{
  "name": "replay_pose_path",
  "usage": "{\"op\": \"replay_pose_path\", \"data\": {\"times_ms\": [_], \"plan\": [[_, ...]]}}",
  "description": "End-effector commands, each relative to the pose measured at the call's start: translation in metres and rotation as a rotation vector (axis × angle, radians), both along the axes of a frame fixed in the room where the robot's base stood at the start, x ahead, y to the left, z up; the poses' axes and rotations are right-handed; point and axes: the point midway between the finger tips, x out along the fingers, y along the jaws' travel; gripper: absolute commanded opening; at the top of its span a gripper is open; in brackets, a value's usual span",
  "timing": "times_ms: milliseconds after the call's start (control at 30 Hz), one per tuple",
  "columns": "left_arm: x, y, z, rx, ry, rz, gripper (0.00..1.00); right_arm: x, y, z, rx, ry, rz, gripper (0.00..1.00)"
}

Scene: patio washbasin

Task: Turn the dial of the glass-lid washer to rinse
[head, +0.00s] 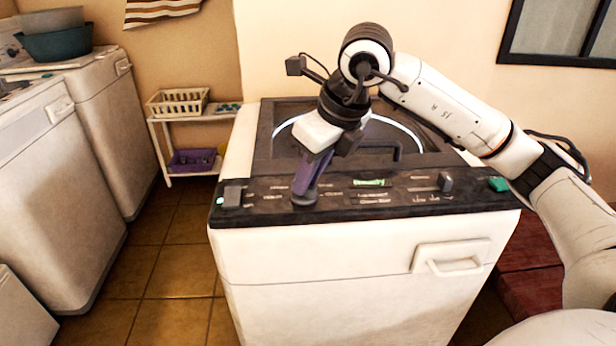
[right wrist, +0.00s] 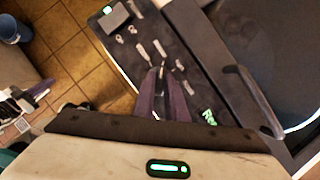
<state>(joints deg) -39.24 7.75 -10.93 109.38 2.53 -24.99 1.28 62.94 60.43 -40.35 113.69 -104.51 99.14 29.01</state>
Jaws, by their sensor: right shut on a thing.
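The glass-lid washer (head: 370,265) is a white top-loader with a dark control panel (head: 400,205) along its front top edge and a dark lid with a glass window behind. My right gripper (head: 305,190) reaches down from above onto the left half of the panel. Its purple fingers are shut on the dial (head: 304,201), which they mostly hide; the dial's pointer cannot be read. In the right wrist view, the fingers (right wrist: 166,90) meet at the panel (right wrist: 140,55) among small white labels too blurred to read. My left gripper is not in view.
A square knob (head: 232,195) with a green light is at the panel's left end. Another knob (head: 445,182) and a green button (head: 498,184) are at the right. More white machines (head: 60,200) stand left, with a small shelf (head: 200,115) between. Tiled floor is clear there.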

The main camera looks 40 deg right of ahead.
Motion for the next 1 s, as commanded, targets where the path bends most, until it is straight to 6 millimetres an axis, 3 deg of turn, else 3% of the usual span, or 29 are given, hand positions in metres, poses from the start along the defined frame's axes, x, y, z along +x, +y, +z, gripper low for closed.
{"op": "replay_pose_path", "data": {"times_ms": [733,767,833,1000], "plan": [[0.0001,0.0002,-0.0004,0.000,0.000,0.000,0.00,0.0003,0.0002,0.0015,0.000,-0.003,-0.097,0.00],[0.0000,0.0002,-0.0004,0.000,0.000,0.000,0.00,0.0003,0.0002,0.0015,0.000,-0.003,-0.097,0.17],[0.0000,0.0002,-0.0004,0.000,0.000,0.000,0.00,0.0003,0.0003,0.0013,-0.001,-0.002,-0.097,0.28],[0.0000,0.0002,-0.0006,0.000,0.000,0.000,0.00,0.0000,0.0004,0.0008,0.000,-0.001,-0.095,0.30]]}}
